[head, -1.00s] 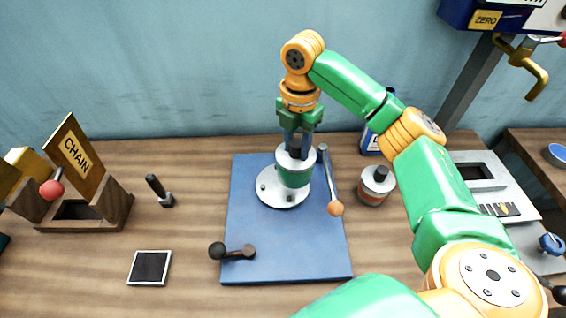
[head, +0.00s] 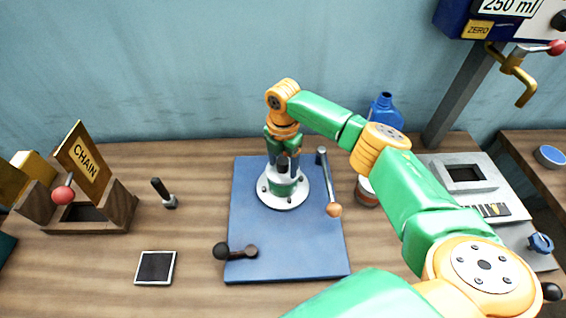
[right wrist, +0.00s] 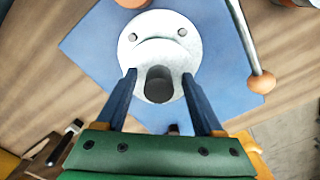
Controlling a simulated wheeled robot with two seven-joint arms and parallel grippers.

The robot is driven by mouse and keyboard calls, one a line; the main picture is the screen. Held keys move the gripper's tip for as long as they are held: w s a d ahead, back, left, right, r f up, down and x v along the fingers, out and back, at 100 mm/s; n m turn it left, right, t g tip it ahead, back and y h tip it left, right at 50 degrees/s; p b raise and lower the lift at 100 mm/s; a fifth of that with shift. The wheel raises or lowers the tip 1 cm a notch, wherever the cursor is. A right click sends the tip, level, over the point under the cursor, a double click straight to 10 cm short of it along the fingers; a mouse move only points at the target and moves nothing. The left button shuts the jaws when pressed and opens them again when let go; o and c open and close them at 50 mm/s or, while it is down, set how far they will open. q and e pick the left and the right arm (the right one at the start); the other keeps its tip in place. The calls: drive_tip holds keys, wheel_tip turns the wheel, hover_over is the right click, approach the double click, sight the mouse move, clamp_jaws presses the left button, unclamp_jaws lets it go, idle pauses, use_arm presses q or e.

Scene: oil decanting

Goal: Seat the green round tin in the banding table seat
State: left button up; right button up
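The green round tin (head: 283,188), with a white top and a dark knob, stands upright in the middle of the white round banding table seat (head: 300,200). It looks low in the seat; its underside is hidden. My right gripper (head: 283,160) is directly above it, fingers pointing down on either side of the knob. In the right wrist view the dark knob (right wrist: 159,85) lies between the spread fingers (right wrist: 158,78), with a gap on each side. The seat's bolted white plate (right wrist: 160,22) shows behind it. My left gripper is not in view.
The seat is on a blue board (head: 250,215) with a ball-ended lever (head: 328,180) close on the right and a black-knobbed handle (head: 237,251) in front. An orange-banded tin (head: 366,192) stands behind my right arm. A wooden CHAIN rack (head: 85,205) is at left.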

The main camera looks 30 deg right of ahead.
drive_tip(key=shift+r, duration=0.15)
drive_tip(key=shift+w+r, duration=0.1)
drive_tip(key=shift+r, duration=0.25)
wheel_tip(320, 180, up, 11)
drive_tip(key=b, duration=0.2)
drive_tip(key=shift+r, duration=0.1)
